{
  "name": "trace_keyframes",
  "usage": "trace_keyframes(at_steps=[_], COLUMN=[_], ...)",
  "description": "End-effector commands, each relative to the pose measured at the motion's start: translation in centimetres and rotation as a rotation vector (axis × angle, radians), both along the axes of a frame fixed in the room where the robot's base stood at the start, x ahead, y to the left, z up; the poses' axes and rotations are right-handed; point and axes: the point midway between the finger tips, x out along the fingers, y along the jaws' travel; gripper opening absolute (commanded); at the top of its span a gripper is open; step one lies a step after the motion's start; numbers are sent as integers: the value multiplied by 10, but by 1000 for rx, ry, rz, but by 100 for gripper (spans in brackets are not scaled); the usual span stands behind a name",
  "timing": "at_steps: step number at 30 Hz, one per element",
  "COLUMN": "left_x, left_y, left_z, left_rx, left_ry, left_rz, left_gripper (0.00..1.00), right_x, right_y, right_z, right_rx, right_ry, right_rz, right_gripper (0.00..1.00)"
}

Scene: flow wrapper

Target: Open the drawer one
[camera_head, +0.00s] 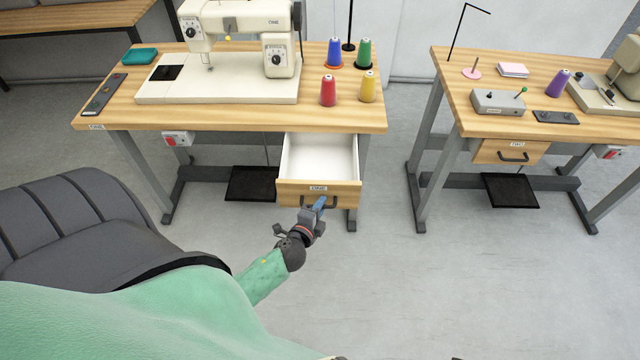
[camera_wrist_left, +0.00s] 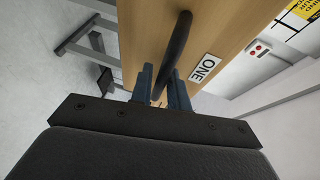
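Drawer one (camera_head: 317,192) hangs under the left table and stands pulled out, its white inside (camera_head: 318,155) empty where I can see it. Its wooden front carries the ONE label, also readable in the left wrist view (camera_wrist_left: 205,68). My left gripper (camera_head: 320,203) is at the dark bar handle (camera_head: 304,201). In the left wrist view the handle (camera_wrist_left: 178,45) runs down to the two blue-grey fingers (camera_wrist_left: 160,88), which stand on either side of its lower part. A gap shows between the fingers; whether they press on the bar is unclear. My right gripper is out of view.
The left table (camera_head: 230,118) bears a sewing machine (camera_head: 240,45) and several thread cones. A second table (camera_head: 560,128) on the right has a closed drawer (camera_head: 511,152). A dark chair (camera_head: 95,215) stands at the left. The floor (camera_head: 400,280) right of the gripper is clear.

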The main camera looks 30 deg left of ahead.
Motion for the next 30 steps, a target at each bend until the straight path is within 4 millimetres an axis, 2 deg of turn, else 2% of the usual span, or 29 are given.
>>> trace_keyframes(at_steps=[11,24,30], left_x=[-4,-57,-72], left_y=[-1,-8,-11], left_z=[0,8,12], left_rx=[0,-1,0], left_ry=[0,1,0], left_rz=[0,0,0], left_gripper=[19,19,19], right_x=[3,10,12], right_y=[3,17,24], right_z=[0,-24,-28], right_rx=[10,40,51], right_ry=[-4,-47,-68], right_rz=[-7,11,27], right_gripper=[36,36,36])
